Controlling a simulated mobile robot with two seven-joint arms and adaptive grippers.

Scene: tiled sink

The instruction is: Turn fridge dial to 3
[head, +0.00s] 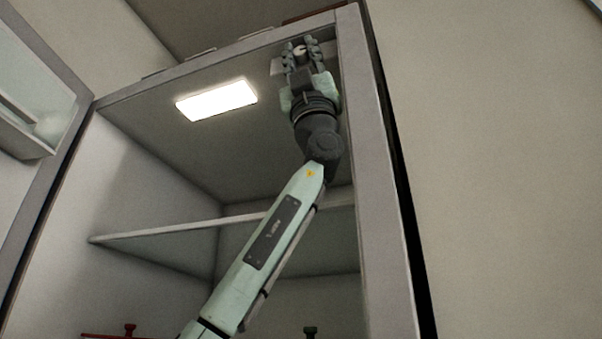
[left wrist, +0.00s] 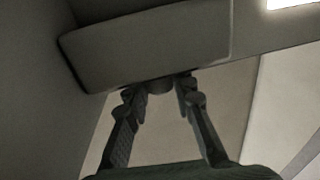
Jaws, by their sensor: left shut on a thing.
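In the left wrist view, the two fingertips (left wrist: 160,84) close around the dark round dial (left wrist: 160,87), under a box-shaped housing (left wrist: 150,45). The dial's numbers and pointer cannot be read in either view. My right gripper is not in view.
The fridge is open, with its door (head: 35,100) swung out at the left. A lit lamp panel (head: 217,100) is on the fridge ceiling, left of my gripper. A shelf (head: 160,233) crosses the interior below. The right side wall (head: 378,190) stands close to my arm.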

